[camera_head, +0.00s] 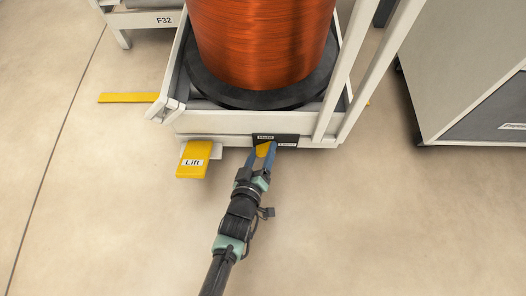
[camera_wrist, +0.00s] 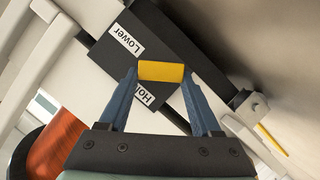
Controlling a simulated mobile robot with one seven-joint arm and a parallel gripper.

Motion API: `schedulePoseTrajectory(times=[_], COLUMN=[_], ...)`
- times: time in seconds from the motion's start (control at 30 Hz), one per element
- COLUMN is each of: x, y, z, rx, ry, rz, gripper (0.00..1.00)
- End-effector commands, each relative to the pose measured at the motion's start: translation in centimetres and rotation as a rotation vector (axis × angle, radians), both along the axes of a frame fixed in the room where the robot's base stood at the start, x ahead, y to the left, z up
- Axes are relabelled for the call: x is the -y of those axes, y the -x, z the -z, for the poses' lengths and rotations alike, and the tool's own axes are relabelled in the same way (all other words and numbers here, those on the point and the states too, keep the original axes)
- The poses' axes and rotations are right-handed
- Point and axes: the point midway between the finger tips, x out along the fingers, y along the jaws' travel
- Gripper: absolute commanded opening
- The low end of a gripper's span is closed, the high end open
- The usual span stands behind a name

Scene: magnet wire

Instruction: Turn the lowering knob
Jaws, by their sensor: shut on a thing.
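The lowering knob is yellow (camera_wrist: 162,72) and sits on a black panel (camera_wrist: 145,40) with a "Lower" label and a partly covered second label starting "Ho". In the head view the knob (camera_head: 263,149) shows at the front edge of the white cart (camera_head: 215,128). My gripper (camera_wrist: 162,76) has its two blue fingers closed on either side of the knob. The head view shows my gripper (camera_head: 263,156) reaching up to the panel from below. The finger on the right hides part of the panel.
A yellow "Lift" pedal (camera_head: 192,170) sticks out just left of my gripper. A large copper wire spool (camera_head: 262,45) stands on a black base on the cart. A grey cabinet (camera_head: 450,70) stands at the right. The floor in front is clear.

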Motion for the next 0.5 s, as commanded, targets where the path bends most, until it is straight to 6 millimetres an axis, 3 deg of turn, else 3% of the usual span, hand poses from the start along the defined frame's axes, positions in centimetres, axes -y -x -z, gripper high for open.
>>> schedulePoseTrajectory(times=[0.5], x=[-0.34], y=[0.09], z=[0.69], rx=[-0.003], ry=[0.485], rz=[0.004], gripper=[0.09])
